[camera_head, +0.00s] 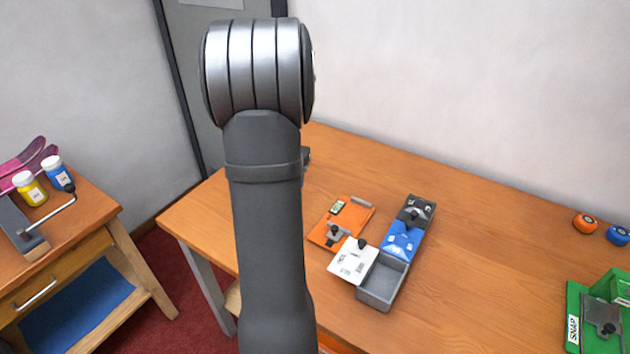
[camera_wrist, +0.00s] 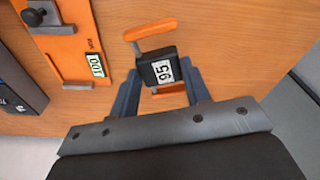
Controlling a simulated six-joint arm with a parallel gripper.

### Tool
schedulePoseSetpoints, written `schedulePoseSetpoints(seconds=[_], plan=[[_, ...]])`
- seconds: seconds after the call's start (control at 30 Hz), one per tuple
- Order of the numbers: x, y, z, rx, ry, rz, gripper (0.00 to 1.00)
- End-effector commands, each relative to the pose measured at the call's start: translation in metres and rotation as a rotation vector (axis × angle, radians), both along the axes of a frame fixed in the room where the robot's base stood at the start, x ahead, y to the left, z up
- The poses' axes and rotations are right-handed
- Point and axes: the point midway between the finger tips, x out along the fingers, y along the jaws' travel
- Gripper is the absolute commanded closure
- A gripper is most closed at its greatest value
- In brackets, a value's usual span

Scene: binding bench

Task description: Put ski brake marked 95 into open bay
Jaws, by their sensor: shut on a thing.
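The ski brake marked 95 (camera_wrist: 150,74) is a black block with a white label and orange arms. My gripper (camera_wrist: 158,83) is shut on it in the wrist view, one blue-grey finger on each side. In the head view my arm hides the brake and most of my gripper. The open bay (camera_head: 383,283) is a grey, empty-looking box at the near end of a row. A white plate with a black knob (camera_head: 352,262) lies at its left side. Blue (camera_head: 402,240) and dark grey (camera_head: 416,210) sections continue the row behind it.
An orange gauge board (camera_head: 349,219) with a clamp and small display lies left of the row; it also shows in the wrist view (camera_wrist: 72,50). A green fixture (camera_head: 592,315) and orange and blue rolls (camera_head: 585,223) are at right. The table between is clear.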

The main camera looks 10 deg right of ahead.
Motion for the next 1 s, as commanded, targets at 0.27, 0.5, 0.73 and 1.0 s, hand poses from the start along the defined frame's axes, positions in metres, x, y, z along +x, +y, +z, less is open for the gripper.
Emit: schedulePoseSetpoints(seconds=[0.27,0.5,0.73,1.0], plan=[[-0.002,0.031,0.009,0.0,0.0,0.077,0.75],[-0.028,0.001,0.015,0.0,0.0,0.051,0.75],[-0.064,-0.041,0.02,0.001,0.002,-0.002,0.75],[-0.142,-0.105,0.024,0.002,0.001,-0.115,0.75]])
